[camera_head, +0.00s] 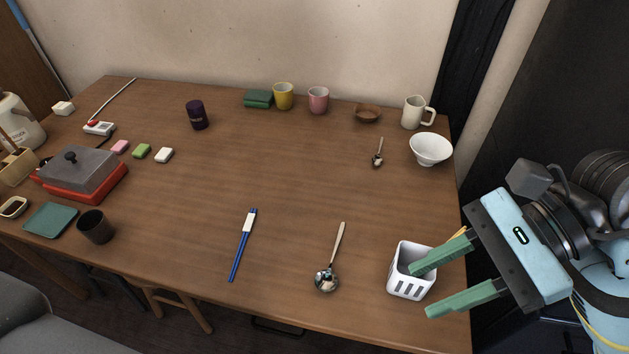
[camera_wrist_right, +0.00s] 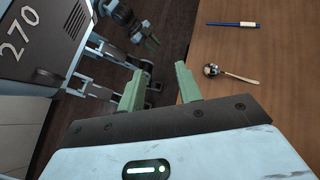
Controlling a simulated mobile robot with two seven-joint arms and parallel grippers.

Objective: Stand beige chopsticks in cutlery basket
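The white slotted cutlery basket (camera_head: 402,284) stands upright near the table's front right edge in the head view. My right gripper (camera_head: 431,290) is open at its right side, with one green finger over the basket's rim and the other in front of it. The wrist view shows the same open gripper (camera_wrist_right: 160,85) with nothing between its fingers. Thin beige-yellow tips (camera_head: 459,232) show just behind the upper finger; they may be the beige chopsticks leaning in the basket, but the finger hides the rest. My left gripper is out of the head view; a dark shape in the wrist view may be it.
A ladle (camera_head: 327,280) and blue chopsticks with a white band (camera_head: 243,245) lie left of the basket. A white bowl (camera_head: 431,150), pitcher (camera_head: 413,112) and small spoon (camera_head: 377,158) are behind it. The table's middle is clear.

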